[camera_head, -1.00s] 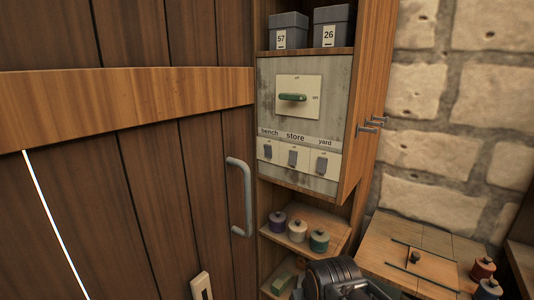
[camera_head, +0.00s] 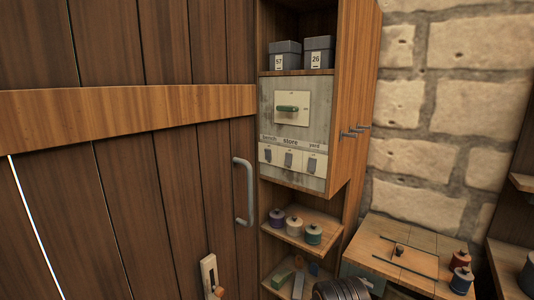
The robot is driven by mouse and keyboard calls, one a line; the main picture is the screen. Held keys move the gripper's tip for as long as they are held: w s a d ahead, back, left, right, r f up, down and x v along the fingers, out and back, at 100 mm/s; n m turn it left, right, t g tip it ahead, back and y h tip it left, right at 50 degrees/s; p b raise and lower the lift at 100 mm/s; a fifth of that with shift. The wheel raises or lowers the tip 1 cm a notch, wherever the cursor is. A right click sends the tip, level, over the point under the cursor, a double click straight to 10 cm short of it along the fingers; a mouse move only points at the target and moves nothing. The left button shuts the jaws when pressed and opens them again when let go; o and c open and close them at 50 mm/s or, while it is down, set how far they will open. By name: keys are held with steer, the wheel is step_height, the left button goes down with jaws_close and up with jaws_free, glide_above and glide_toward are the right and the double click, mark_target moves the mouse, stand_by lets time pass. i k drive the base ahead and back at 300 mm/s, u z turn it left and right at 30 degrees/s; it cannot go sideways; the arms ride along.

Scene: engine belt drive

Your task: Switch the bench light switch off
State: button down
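The grey switch panel (camera_head: 322,112) hangs in the wooden cabinet, with a green rotary handle (camera_head: 288,109) lying level on a pale plate. Below it are three small grey switches labelled bench, store and yard. The bench light switch (camera_head: 268,155) is the leftmost, under the "bench" label (camera_head: 268,138); its position is too small to tell. A dark ribbed part of my arm (camera_head: 342,289) shows at the bottom edge, below and apart from the panel. My gripper's fingers are not visible.
A wooden door with a metal handle (camera_head: 243,192) fills the left. Grey boxes (camera_head: 285,54) stand above the panel and thread spools (camera_head: 293,224) on a shelf below. Hooks (camera_head: 355,131) stick out from the cabinet's right side. A wooden table (camera_head: 384,227) stands at right.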

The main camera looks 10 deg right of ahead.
mark_target(268, 152)
steer(key=z, duration=1.05)
steer(key=i, duration=0.85)
steer(key=u, duration=2.15)
